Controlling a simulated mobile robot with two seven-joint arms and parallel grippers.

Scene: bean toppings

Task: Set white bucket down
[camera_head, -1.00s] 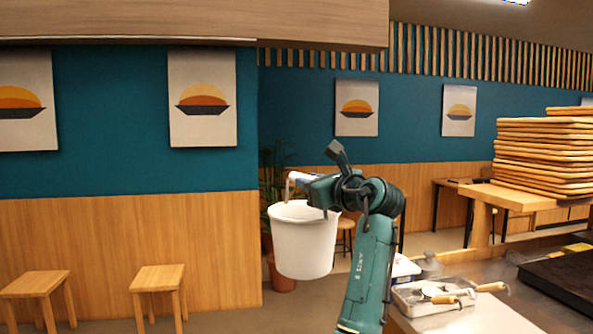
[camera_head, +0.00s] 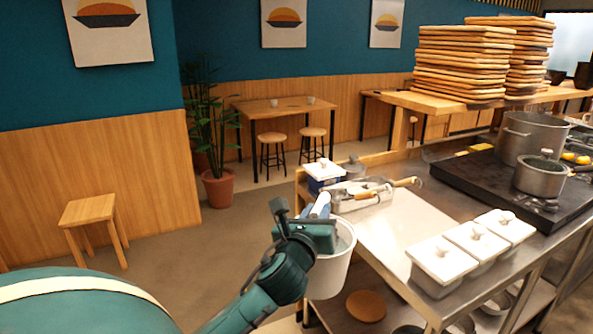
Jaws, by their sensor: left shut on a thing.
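The white bucket (camera_head: 332,272) hangs from my left gripper (camera_head: 322,212), upright, near the left end of the steel counter. The gripper is shut at the bucket's top, by what looks like its handle; the gripper and wrist hide part of the rim. The bucket appears to be off any surface, in front of the counter's left edge, though I cannot tell how far it is from it. My right gripper is not in view.
The counter (camera_head: 385,232) has a bare patch behind the bucket. A tray of utensils (camera_head: 362,198), white lidded containers (camera_head: 474,240) and a black stove (camera_head: 490,180) with pots (camera_head: 532,135) stand around it. Stacked boards (camera_head: 465,62) are behind. A stool (camera_head: 88,212) stands left.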

